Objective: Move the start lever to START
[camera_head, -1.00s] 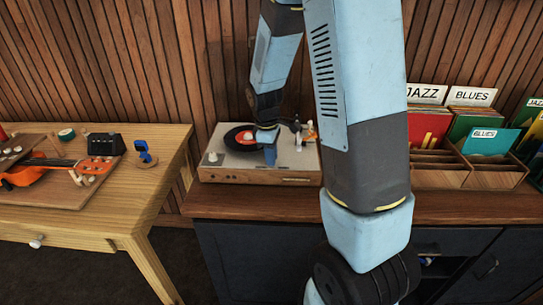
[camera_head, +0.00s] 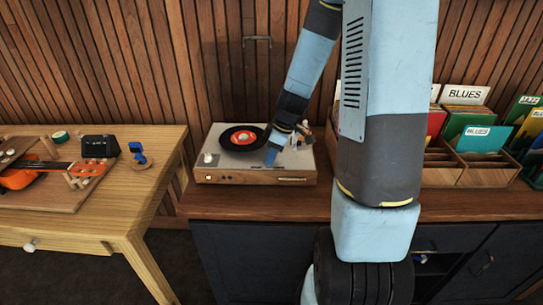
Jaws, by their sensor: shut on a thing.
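The record player (camera_head: 223,172) stands on the dark cabinet against the wall, with a black record with an orange-red label (camera_head: 243,138) on its platter. My gripper (camera_head: 271,157) reaches down to the front right of its top plate. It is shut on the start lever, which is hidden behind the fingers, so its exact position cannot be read. The tonearm (camera_head: 304,135) shows just right of my gripper, partly covered by it. A small amber light (camera_head: 208,177) shows on the left of the front panel. A pale knob (camera_head: 208,158) sits at the left of the top plate.
Record crates (camera_head: 487,174) with JAZZ and BLUES dividers stand on the cabinet at right, partly behind my arm. A wooden table (camera_head: 120,205) at left holds an orange ukulele (camera_head: 22,176) and small tools. The cabinet top (camera_head: 260,205) in front of the player is clear.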

